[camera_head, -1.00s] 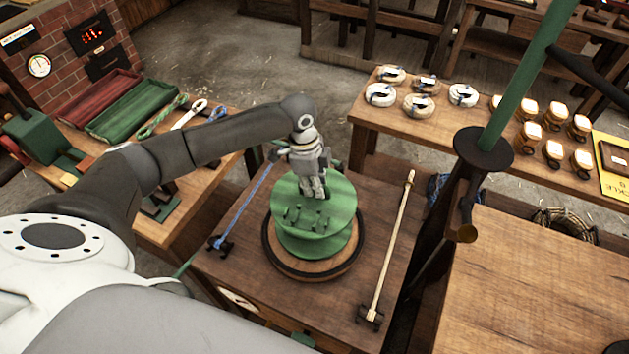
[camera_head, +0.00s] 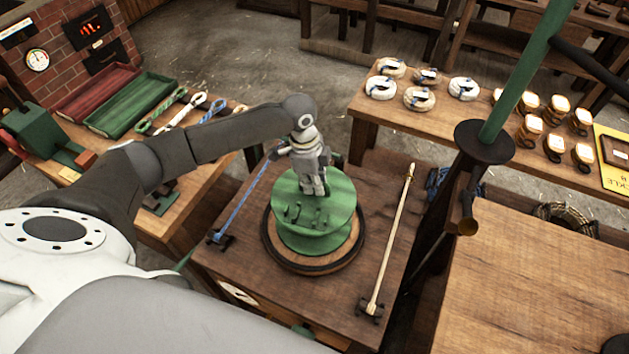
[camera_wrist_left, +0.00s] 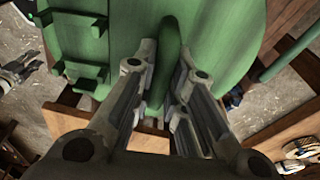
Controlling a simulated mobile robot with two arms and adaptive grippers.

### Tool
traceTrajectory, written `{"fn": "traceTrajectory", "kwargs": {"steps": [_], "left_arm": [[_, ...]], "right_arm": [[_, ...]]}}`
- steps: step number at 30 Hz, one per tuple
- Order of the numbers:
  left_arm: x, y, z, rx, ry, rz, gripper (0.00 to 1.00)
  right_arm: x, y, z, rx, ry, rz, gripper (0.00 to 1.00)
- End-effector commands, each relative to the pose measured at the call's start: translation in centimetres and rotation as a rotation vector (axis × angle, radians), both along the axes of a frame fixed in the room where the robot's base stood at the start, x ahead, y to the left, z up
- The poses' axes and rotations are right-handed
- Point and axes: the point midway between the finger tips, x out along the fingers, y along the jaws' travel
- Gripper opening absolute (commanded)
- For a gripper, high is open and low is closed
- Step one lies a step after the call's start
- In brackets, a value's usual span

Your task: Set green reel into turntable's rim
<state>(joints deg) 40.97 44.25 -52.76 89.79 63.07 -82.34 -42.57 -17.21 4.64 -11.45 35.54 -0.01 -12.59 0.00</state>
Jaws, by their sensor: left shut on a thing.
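The green reel (camera_head: 330,215) is over the round wooden turntable (camera_head: 318,262) with its dark rim (camera_head: 272,252). Its upper flange carries small green posts and hides part of the turntable. A strip of bare turntable shows at the front. I cannot tell whether the reel rests inside the rim or hangs just above it. My left gripper (camera_head: 318,190) points down at the reel's top. In the left wrist view, its fingers (camera_wrist_left: 162,85) are shut on a green upright part of the reel (camera_wrist_left: 168,50).
A blue rod (camera_head: 245,200) and a pale rod (camera_head: 393,235) lie either side of the turntable. A green pole (camera_head: 515,85) rises at the right beside a bare tabletop (camera_head: 540,280). White coils (camera_head: 420,99) sit on the back bench. Trays (camera_head: 130,105) stand left.

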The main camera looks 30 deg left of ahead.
Motion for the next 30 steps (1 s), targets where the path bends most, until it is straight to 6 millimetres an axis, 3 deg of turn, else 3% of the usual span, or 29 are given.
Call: {"fn": "traceTrajectory", "kwargs": {"steps": [8,9,15,23,30], "left_arm": [[0.1,0.0,-0.3,-0.001,-0.002,0.000,0.00],[0.1,0.0,-0.3,-0.001,-0.002,0.000,0.15],[0.1,0.0,-0.3,-0.001,-0.001,0.000,0.38],[-0.1,0.0,-0.5,0.001,0.002,0.000,0.38],[0.0,0.0,0.9,0.001,0.001,0.000,0.38]], "right_arm": [[0.0,0.0,0.0,0.000,0.000,0.000,0.40],[0.0,0.0,0.0,0.000,0.000,0.000,0.40],[0.0,0.0,0.0,0.000,0.000,0.000,0.40],[0.0,0.0,0.0,0.000,0.000,0.000,0.40],[0.0,0.0,1.4,0.000,0.000,0.000,0.40]]}}
